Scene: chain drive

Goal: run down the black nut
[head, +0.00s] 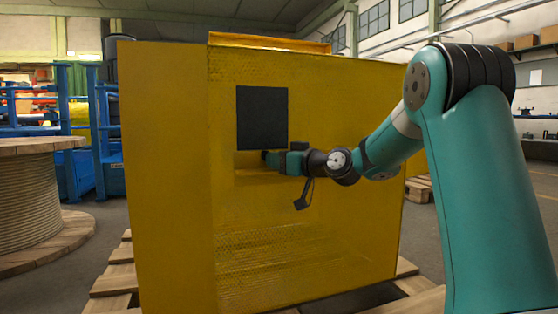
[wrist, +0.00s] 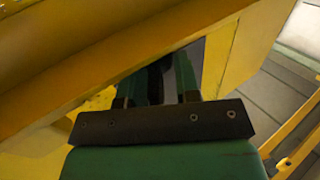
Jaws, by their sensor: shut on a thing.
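My gripper (head: 267,156) reaches in from the right at the lower edge of a dark square (head: 262,118) on the yellow housing (head: 330,210). In the wrist view its fingers (wrist: 168,78) point forward under a sloping yellow edge (wrist: 100,55) and are shut. A dark piece (wrist: 156,84) shows between them; it fits the black nut, but its shape is mostly hidden. I cannot tell how the nut sits or whether it is on a thread.
The yellow housing stands on wooden pallets (head: 110,283). A large cable reel (head: 35,200) stands at the left, in front of blue racks (head: 80,130). Yellow edges run close above and to the right of the fingers. Grey floor is open at far right.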

